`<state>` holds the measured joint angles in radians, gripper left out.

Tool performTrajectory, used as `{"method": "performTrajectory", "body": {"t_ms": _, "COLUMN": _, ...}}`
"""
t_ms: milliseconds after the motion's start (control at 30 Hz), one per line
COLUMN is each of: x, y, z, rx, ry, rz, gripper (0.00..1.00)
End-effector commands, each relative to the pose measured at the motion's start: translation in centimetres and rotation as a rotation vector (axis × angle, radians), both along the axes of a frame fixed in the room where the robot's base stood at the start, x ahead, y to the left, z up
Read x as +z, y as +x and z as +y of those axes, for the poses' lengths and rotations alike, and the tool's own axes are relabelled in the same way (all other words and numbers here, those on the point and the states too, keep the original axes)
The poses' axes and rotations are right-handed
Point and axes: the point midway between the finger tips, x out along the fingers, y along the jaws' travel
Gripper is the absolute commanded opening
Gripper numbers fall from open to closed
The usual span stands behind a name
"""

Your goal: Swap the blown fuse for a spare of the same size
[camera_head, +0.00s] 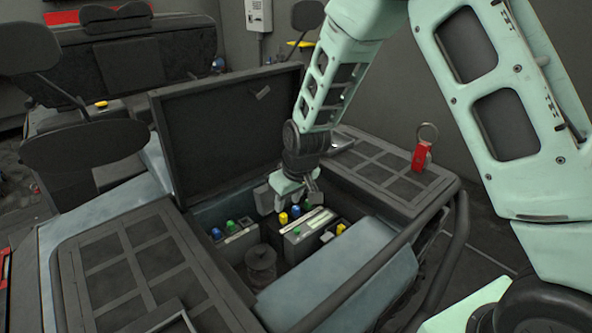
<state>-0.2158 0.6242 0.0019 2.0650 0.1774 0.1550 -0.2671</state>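An open compartment holds grey boxes with small coloured pieces that look like fuses. The middle box (305,238) carries a yellow piece (283,218), a blue piece (296,211) and a green piece (307,205). The left box (238,243) has a blue piece (216,234) and a green piece (230,226). Another yellow piece (340,228) sits at the right. My gripper (282,204) points down into the compartment, just behind or above the middle box. Its fingertips are small and partly hidden, so I cannot tell whether it holds anything. Which fuse is blown does not show.
The raised lid (225,135) stands behind and left of the compartment. A dark round post (261,266) rises at its front. A bent tube rail (372,270) runs along the front right. A red tag with a ring (421,155) lies on the right panel (385,178).

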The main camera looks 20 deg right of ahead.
Motion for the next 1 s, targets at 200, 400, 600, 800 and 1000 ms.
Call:
{"method": "performTrajectory", "body": {"t_ms": 200, "x": 4.6, "y": -1.3, "z": -0.4, "rx": 0.002, "ry": 0.000, "rz": -0.005, "gripper": 0.39}}
{"method": "performTrajectory", "body": {"t_ms": 400, "x": 8.3, "y": -2.4, "z": -0.7, "rx": 0.001, "ry": 0.001, "rz": -0.005, "gripper": 0.39}}
{"method": "performTrajectory", "body": {"t_ms": 600, "x": 10.5, "y": -3.1, "z": -1.0, "rx": 0.001, "ry": 0.000, "rz": -0.001, "gripper": 0.39}}
{"method": "performTrajectory", "body": {"t_ms": 800, "x": 11.0, "y": -3.3, "z": -1.0, "rx": 0.001, "ry": -0.001, "rz": 0.001, "gripper": 0.39}}
{"method": "performTrajectory", "body": {"t_ms": 1000, "x": 11.0, "y": -3.3, "z": -1.0, "rx": 0.001, "ry": -0.001, "rz": 0.001, "gripper": 0.39}}
